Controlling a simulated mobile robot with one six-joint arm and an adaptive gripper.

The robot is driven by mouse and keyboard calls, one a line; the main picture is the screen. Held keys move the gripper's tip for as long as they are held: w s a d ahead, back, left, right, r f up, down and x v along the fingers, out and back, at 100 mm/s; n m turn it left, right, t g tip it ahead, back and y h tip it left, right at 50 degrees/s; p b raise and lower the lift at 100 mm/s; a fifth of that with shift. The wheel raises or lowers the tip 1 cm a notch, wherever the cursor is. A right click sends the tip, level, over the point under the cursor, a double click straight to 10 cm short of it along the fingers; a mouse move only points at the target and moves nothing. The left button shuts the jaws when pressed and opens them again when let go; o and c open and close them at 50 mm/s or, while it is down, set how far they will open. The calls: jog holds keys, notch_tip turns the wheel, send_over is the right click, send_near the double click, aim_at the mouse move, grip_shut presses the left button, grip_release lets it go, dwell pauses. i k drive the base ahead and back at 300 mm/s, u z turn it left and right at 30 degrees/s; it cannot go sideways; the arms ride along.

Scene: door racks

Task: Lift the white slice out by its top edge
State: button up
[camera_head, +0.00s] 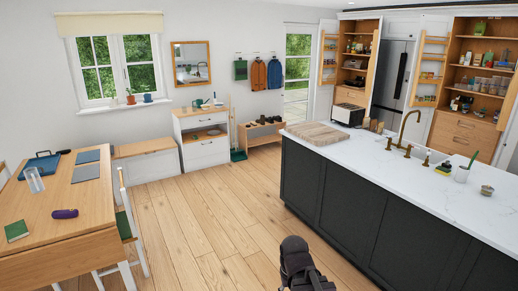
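I cannot make out a white slice anywhere in the head view. A black and white appliance that looks like a toaster (348,115) stands at the far end of the island's white countertop, behind the wooden board. It is too small to tell what its top holds. My gripper (304,274) seems to be the dark shape at the bottom centre, over the wooden floor and well apart from the toaster. Its fingers cannot be made out clearly, and nothing is visibly held.
The dark kitchen island (350,205) fills the right side. A wooden board (316,133), a brass tap (408,128) and small items sit on its top. A wooden table (70,220) stands at the left. The floor (215,220) between them is clear. Open door racks (432,70) hang behind the island.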

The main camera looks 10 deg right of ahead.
aim_at(367, 120)
jog(key=i, duration=6.75)
